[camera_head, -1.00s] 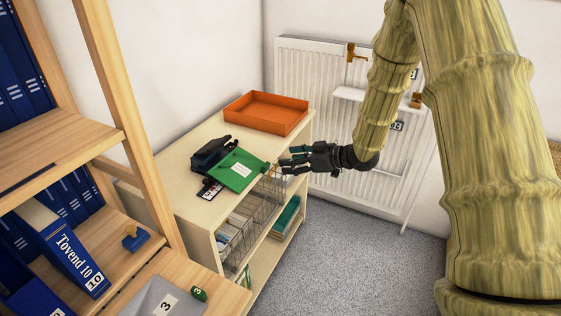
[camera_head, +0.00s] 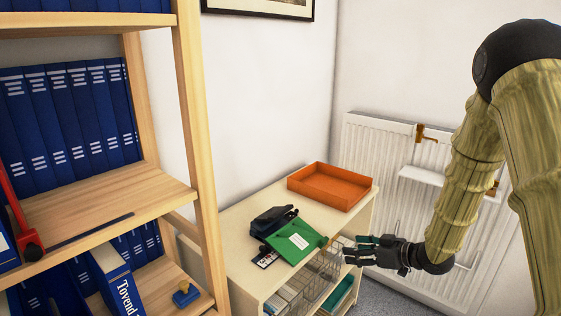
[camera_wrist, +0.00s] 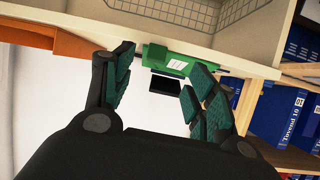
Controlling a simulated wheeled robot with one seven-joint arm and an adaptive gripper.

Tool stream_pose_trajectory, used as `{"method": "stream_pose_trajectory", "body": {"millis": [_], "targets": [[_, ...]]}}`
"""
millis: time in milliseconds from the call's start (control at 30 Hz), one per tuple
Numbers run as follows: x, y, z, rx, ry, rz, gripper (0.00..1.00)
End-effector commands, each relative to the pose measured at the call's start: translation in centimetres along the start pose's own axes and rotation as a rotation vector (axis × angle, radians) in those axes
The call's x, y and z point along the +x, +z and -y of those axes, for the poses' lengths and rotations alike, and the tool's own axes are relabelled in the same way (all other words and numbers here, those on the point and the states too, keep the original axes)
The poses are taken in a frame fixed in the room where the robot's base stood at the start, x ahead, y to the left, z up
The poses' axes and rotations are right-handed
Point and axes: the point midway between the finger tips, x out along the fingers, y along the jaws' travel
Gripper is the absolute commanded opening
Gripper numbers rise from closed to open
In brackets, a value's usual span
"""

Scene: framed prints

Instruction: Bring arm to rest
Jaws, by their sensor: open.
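My gripper (camera_head: 366,248) is at the front right edge of the low cabinet in the head view, at the end of my arm. Its fingers point left toward a green box (camera_head: 297,242) with a white label on the cabinet top. In the wrist view my gripper (camera_wrist: 158,85) has its two green-padded fingers spread apart with nothing held between them. The green box (camera_wrist: 183,62) shows beyond the fingertips in that view, apart from them as far as I can tell.
The cabinet (camera_head: 238,222) also bears an orange tray (camera_head: 330,186) and a black device (camera_head: 272,220). Wire baskets (camera_head: 318,275) sit below. A radiator (camera_head: 375,150) with a small shelf (camera_head: 430,179) stands behind my arm. A wooden shelf (camera_head: 110,195) with blue binders (camera_head: 65,120) fills the left.

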Motion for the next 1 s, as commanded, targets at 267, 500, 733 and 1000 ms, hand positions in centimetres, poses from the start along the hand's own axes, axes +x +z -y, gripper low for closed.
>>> {"method": "stream_pose_trajectory", "body": {"millis": [267, 500, 733, 1000], "targets": [[2.1, 12.9, 6.3, 0.232, 0.154, 0.214, 0.57], [-0.1, 24.3, 14.0, 0.411, 0.279, 0.467, 0.57], [-5.3, 33.1, 22.4, 0.546, 0.373, 0.734, 0.57], [-12.2, 38.8, 30.7, 0.647, 0.446, 0.995, 0.57]]}}
